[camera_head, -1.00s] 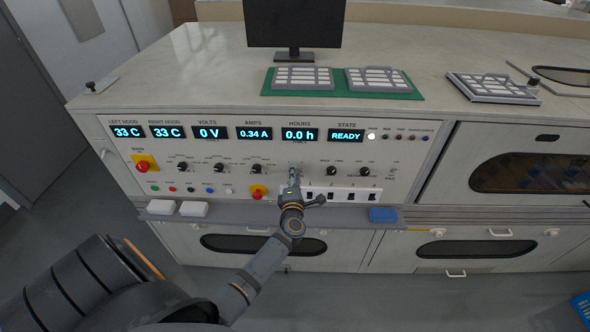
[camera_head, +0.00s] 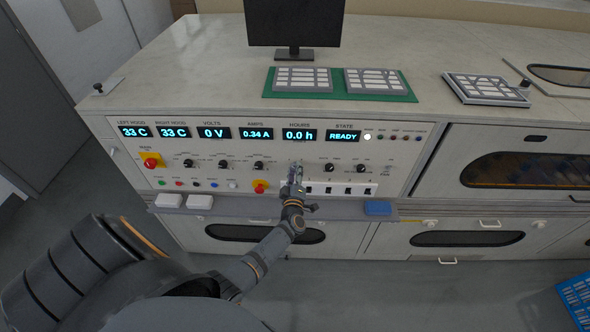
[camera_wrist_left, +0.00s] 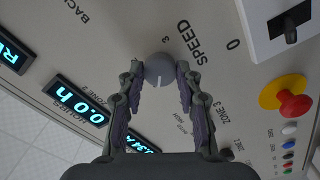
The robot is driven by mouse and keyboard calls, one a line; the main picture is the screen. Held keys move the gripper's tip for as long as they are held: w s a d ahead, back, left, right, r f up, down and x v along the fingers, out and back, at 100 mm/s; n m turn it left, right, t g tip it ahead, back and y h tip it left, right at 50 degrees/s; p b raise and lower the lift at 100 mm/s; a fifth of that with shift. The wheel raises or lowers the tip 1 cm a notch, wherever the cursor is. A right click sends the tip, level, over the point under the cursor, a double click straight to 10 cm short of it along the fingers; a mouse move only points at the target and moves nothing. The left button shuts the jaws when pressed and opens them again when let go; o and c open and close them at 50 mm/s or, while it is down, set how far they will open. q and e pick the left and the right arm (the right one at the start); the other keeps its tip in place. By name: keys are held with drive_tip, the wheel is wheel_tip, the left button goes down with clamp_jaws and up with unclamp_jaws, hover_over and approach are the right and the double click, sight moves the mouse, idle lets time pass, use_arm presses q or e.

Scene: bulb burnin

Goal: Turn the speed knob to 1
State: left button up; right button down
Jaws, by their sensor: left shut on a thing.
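The speed knob (camera_wrist_left: 158,68) is a round grey knob on the panel, at the upper middle of the left wrist view, beside the SPEED lettering. A short pale line shows on its face. The numbers 3 and 0 are printed near it. My left gripper (camera_wrist_left: 166,66) is shut on the knob, one fingertip on each side. In the head view, the left gripper (camera_head: 295,177) reaches the panel below the HOURS display and hides the knob. My right gripper is in neither view.
A red and yellow emergency button (camera_head: 260,186) sits left of the gripper. Black knobs (camera_head: 330,167) are nearby. A ledge (camera_head: 340,212) with a blue block (camera_head: 377,208) runs below the panel.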

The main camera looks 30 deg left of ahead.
use_arm(q)
drive_tip(key=shift+m, duration=0.5)
drive_tip(key=o, duration=1.2)
drive_tip(key=shift+c, duration=0.2)
drive_tip(key=shift+s, duration=0.1)
drive_tip(key=v, duration=1.2)
